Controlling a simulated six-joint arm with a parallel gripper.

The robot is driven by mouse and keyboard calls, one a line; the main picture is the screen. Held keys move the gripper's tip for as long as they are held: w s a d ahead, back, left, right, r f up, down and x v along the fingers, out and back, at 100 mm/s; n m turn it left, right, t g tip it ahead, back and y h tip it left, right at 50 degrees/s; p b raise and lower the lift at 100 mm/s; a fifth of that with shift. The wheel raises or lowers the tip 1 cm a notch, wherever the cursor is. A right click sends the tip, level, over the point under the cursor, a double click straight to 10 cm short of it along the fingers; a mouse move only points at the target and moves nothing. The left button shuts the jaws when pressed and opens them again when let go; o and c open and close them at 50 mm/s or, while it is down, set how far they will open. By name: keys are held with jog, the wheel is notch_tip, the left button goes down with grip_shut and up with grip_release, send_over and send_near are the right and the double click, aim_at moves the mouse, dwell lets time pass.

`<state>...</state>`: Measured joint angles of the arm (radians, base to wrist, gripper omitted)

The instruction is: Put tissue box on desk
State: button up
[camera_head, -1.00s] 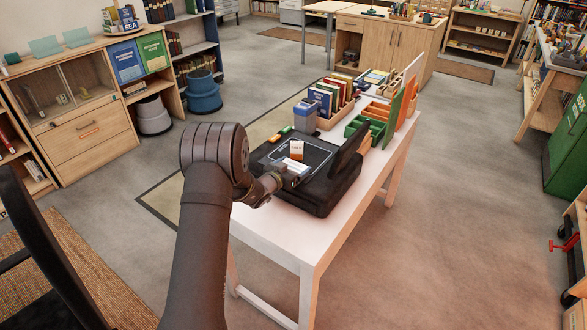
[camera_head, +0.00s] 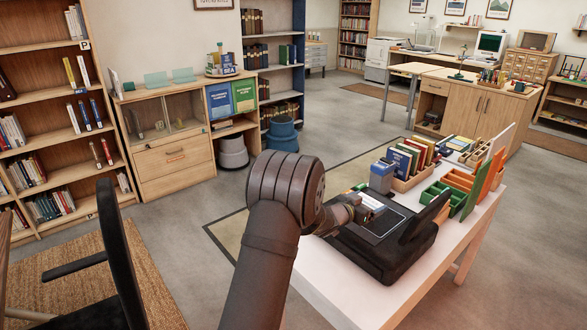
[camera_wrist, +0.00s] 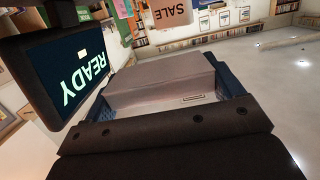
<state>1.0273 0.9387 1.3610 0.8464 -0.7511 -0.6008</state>
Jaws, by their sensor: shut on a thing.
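A pale, grey-looking box (camera_wrist: 160,82), which I take to be the tissue box, sits between the blue fingers of my gripper (camera_wrist: 166,94) in the wrist view. My gripper is shut on it. In the head view my gripper (camera_head: 358,208) is over the black device on the white table, with a small white top of the held box (camera_head: 371,201) showing beside it. My arm hides part of the device and the table's left end. I cannot tell which surface is the named desk.
The white table (camera_head: 350,292) carries the black device (camera_head: 385,245), a book rack (camera_head: 410,160) and green trays (camera_head: 440,200). A wooden cabinet desk (camera_head: 465,105) and light table (camera_head: 412,68) stand behind. A black chair (camera_head: 118,265) is at left. Grey floor is open between.

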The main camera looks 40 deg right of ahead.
jog(key=w+a+f+n+t+y, duration=0.2)
jog(key=w+a+f+n+t, duration=0.15)
jog(key=w+a, duration=0.55)
jog(key=w+a+f+n+t+y, duration=0.1)
jog(key=w+a+f+n+t, duration=0.3)
jog(key=a, duration=0.9)
jog(key=w+a+f+n+t+y, duration=0.2)
jog(key=w+a+f+t, duration=0.4)
jog(key=a, duration=0.6)
jog(key=a+f+n+t+y, duration=0.1)
jog(key=a+n+y, duration=0.1)
jog(key=a, duration=1)
jog(key=s+a+f+n+y, duration=0.1)
jog(key=a+n+y, duration=0.2)
jog(key=a, duration=1)
jog(key=a+f+n+t+y, duration=0.1)
jog(key=a+n+y, duration=0.2)
jog(key=a, duration=0.9)
jog(key=y, duration=0.3)
jog(key=shift+s+a+f+t, duration=0.15)
jog(key=shift+a+f+t, duration=0.15)
jog(key=shift+t, duration=0.05)
jog(key=shift+n, duration=0.25)
